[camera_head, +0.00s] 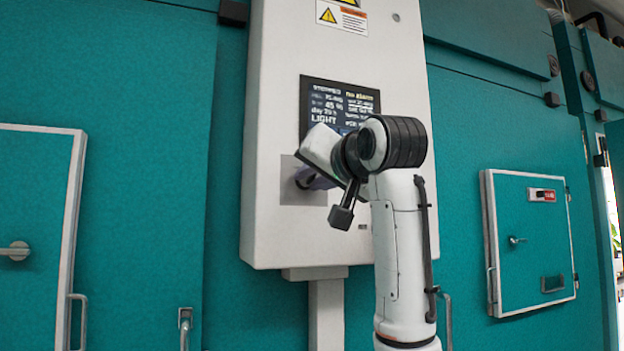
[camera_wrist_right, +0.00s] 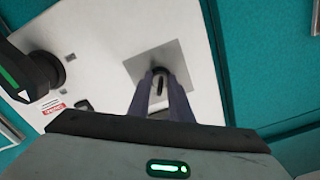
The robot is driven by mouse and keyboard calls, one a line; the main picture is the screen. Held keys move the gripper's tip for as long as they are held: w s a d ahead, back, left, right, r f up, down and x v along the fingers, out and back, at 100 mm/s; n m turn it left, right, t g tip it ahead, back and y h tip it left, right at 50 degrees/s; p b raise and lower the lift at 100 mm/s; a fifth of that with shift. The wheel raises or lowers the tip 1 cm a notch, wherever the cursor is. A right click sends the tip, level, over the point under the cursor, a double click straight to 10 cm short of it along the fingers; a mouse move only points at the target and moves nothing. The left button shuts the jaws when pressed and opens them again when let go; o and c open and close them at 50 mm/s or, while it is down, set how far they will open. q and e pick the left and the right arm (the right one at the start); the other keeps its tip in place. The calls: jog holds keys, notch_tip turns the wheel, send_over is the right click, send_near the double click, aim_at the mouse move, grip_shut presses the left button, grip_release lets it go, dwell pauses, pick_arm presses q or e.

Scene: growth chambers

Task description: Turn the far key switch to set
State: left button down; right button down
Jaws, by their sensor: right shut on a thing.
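The key switch (camera_wrist_right: 158,76) is a small dark part on a square grey plate (camera_wrist_right: 193,60) in the right wrist view. The plate also shows on the front of the white control box in the head view (camera_head: 288,212). My right gripper (camera_wrist_right: 159,88) has its two purple-grey fingers on either side of the switch, shut on it. In the head view my right gripper (camera_head: 306,180) reaches the plate from the right, and my wrist hides the switch. The switch's marks are too small to read. My left gripper is in neither view.
The white control box (camera_head: 268,100) stands on a post and carries a dark display (camera_head: 345,98). In the wrist view a black part with a green stripe (camera_wrist_right: 30,80) sits at the left. Teal chamber walls with a handled door (camera_head: 535,270) flank the box.

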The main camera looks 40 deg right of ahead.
jog(key=shift+r, duration=0.1)
dwell(0.3)
jog(key=c, duration=1.9)
grip_release()
jog(key=shift+c, duration=0.2)
jog(key=shift+s+a, duration=0.1)
jog(key=shift+s, duration=0.4)
jog(key=b+v, duration=0.2)
jog(key=v, duration=0.7)
jog(key=shift+s+b, duration=0.2)
jog(key=shift+b, duration=0.2)
